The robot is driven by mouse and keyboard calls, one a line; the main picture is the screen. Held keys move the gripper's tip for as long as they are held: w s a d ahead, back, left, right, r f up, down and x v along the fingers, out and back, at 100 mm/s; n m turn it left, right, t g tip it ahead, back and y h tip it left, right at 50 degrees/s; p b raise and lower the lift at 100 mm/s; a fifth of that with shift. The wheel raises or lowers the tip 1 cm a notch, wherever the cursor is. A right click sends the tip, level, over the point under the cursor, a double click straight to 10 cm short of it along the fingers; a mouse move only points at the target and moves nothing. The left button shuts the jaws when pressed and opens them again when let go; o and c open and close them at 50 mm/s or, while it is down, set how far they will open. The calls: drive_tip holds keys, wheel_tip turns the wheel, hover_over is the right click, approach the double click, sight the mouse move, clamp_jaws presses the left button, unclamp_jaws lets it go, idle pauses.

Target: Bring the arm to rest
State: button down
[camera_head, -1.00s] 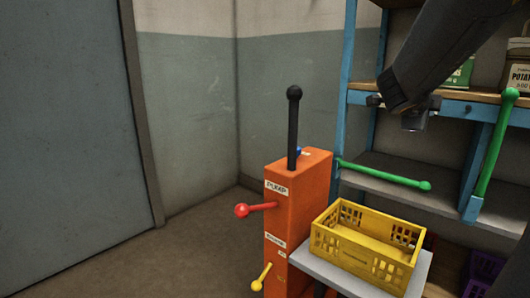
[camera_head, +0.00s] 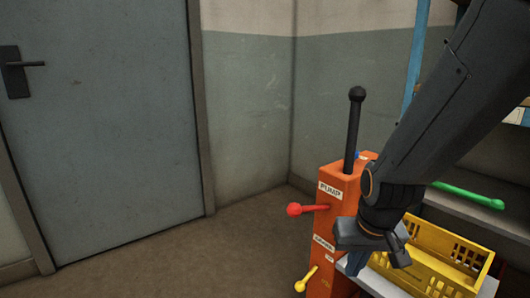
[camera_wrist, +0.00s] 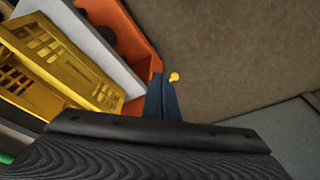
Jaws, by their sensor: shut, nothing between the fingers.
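My arm reaches down from the upper right in the head view. My gripper (camera_head: 353,265) points down in front of the orange pump cabinet (camera_head: 328,228) and the yellow crate (camera_head: 440,262). In the wrist view the blue fingers (camera_wrist: 161,82) are together with nothing between them. The cabinet has a tall black lever (camera_head: 354,130), a red-knobbed lever (camera_head: 300,209) and a yellow-knobbed lever (camera_head: 306,280). The yellow knob (camera_wrist: 174,77) appears just beside the fingertips in the wrist view; I cannot tell the gap in depth. My arm hides part of the cabinet and crate.
The crate stands on a pale shelf (camera_wrist: 96,38) beside the cabinet. A grey door (camera_head: 100,130) with a dark handle is at left. The floor (camera_head: 180,262) before it is clear.

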drive_tip(key=s+a+r+n+g, duration=0.3)
drive_tip(key=s+a+n, duration=0.3)
drive_tip(key=s+a, duration=0.9)
drive_tip(key=d+r+m+p, duration=0.2)
drive_tip(key=d+r+p, duration=0.5)
drive_tip(key=r+p, duration=0.3)
drive_tip(key=w+d+r+m+p, duration=0.1)
drive_tip(key=d+r+m+p, duration=0.2)
drive_tip(key=d+r+p, duration=0.4)
wheel_tip(320, 180, up, 4)
drive_tip(key=p, duration=0.7)
drive_tip(key=shift+d+f+p, duration=0.2)
drive_tip(key=shift+d+p, duration=0.1)
drive_tip(key=shift+p, duration=0.1)
